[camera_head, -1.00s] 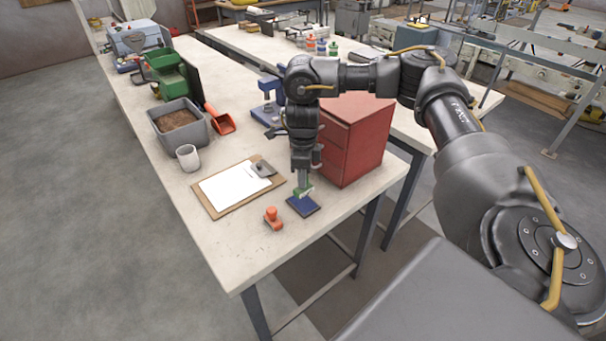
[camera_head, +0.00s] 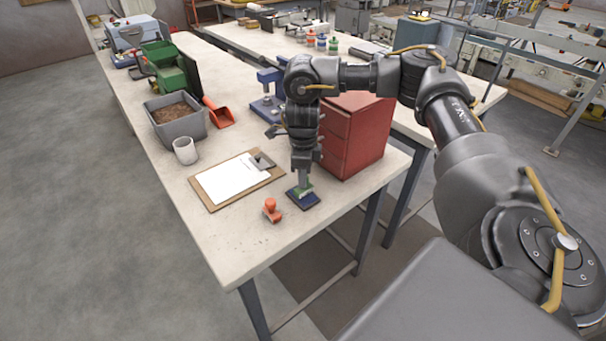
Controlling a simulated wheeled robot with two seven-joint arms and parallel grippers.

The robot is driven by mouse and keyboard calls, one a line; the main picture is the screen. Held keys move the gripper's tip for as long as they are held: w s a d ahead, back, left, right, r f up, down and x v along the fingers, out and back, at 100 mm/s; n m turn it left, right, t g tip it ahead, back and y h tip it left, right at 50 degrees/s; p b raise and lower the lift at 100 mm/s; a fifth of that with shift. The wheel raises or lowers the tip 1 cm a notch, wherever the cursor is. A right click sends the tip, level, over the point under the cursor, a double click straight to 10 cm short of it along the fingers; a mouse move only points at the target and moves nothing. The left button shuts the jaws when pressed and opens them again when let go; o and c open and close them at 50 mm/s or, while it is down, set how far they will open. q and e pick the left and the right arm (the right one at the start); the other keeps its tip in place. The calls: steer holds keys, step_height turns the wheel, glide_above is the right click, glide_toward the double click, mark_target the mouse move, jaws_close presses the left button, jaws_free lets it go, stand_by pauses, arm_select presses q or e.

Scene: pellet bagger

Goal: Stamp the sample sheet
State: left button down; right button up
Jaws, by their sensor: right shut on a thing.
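A clipboard (camera_head: 212,206) with a white sheet (camera_head: 231,180) lies on the near end of the bench, its clip toward the right. A dark blue ink pad (camera_head: 303,204) lies to its right. My right gripper (camera_head: 303,183) points down over the pad, shut on a green stamp (camera_head: 303,191) that is at the pad's surface; I cannot tell if they touch. The gripper and stamp hide part of the pad. An orange stamp (camera_head: 271,211) stands on the bench left of the pad. My left gripper is not in view.
A red drawer cabinet (camera_head: 355,140) stands close behind and right of the right gripper. A white cup (camera_head: 185,151), a grey bin (camera_head: 184,127) and an orange scoop (camera_head: 217,113) stand farther back. The bench's near left corner is clear.

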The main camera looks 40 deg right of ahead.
steer(key=shift+f, duration=0.5)
stand_by(0.4)
stand_by(1.6)
step_height(320, 180, up, 7)
steer(key=p, duration=0.8)
steer(key=shift+a+n, duration=0.3)
steer(key=s+a+r+n, duration=0.2)
steer(key=s+a+n, duration=0.1)
steer(key=a+n, duration=0.5)
steer(key=s+a+r+n, duration=0.2)
steer(key=a+n, duration=0.6)
steer(key=n, duration=0.5)
steer(key=shift+s+a+r+b, duration=0.25)
steer(key=shift+s+r+b, duration=0.1)
steer(key=shift+s, duration=0.35)
